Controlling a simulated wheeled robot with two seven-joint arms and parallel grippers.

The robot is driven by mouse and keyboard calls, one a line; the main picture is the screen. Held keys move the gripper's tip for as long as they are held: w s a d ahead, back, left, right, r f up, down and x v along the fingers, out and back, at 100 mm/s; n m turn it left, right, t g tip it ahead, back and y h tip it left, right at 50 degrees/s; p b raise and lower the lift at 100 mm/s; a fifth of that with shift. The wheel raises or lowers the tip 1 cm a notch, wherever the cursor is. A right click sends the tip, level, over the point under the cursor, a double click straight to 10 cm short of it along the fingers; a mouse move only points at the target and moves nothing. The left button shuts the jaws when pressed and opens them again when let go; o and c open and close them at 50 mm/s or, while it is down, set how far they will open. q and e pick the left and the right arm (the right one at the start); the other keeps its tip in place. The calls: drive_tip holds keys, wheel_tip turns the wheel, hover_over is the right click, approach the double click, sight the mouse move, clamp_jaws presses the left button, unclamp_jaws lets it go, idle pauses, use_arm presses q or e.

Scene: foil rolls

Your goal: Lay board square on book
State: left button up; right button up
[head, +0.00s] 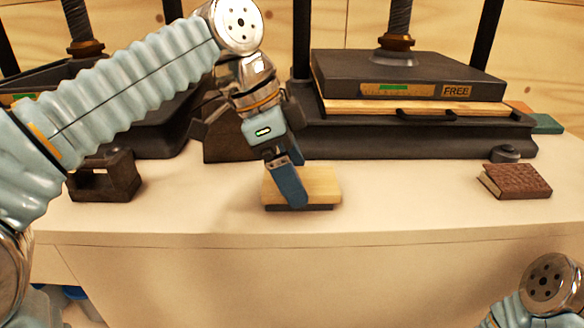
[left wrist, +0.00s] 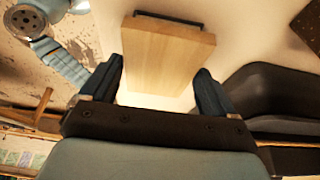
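A light wooden board (head: 318,183) lies flat near the middle of the table's front edge, with a dark strip (head: 310,208) under its front edge. The board also shows in the left wrist view (left wrist: 165,60). My left gripper (head: 288,196) points down over the board, covering part of it. Its two fingers (left wrist: 158,80) are spread apart in the wrist view, with the board seen between and beyond them. A brown book (head: 518,180) lies at the right. My right gripper is out of view.
Another press (head: 60,80) is at the left. A dark block (head: 104,178) sits at the left front. Table between the board and the brown book is clear.

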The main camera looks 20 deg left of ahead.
use_arm(q)
drive_tip(key=shift+o, duration=0.7)
drive_tip(key=shift+r, duration=0.3)
drive_tip(key=p+v, duration=0.2)
drive_tip(key=v, duration=0.9)
drive_tip(key=shift+a+r, duration=0.25)
drive_tip(key=shift+r, duration=0.05)
